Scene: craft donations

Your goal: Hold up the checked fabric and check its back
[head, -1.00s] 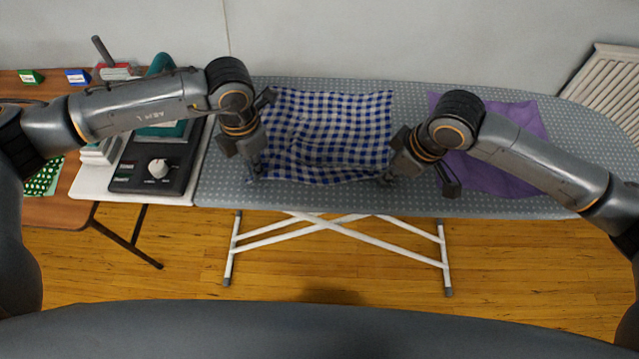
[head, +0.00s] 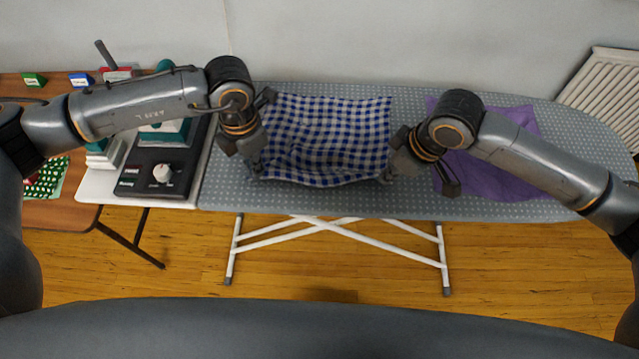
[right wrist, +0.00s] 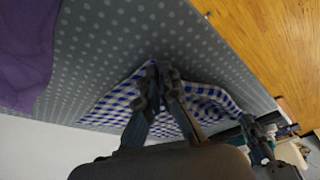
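The blue-and-white checked fabric (head: 325,135) lies on the grey dotted ironing board, its far part flat and its near edge sagging between my two grippers. My left gripper (head: 258,172) is at its near left corner, with its fingertips closed on the edge. My right gripper (head: 386,178) is at its near right corner. In the right wrist view the fingers of my right gripper (right wrist: 160,75) are together on the fabric (right wrist: 118,100), which bends up towards them. The underside of the fabric is mostly hidden from the head view.
A purple cloth (head: 490,165) lies on the ironing board (head: 420,205), partly under my right arm. A black device with a white knob (head: 162,172) stands on a white surface to the left. Green dotted cloth (head: 47,178) lies on the brown table. A radiator (head: 606,90) is at far right.

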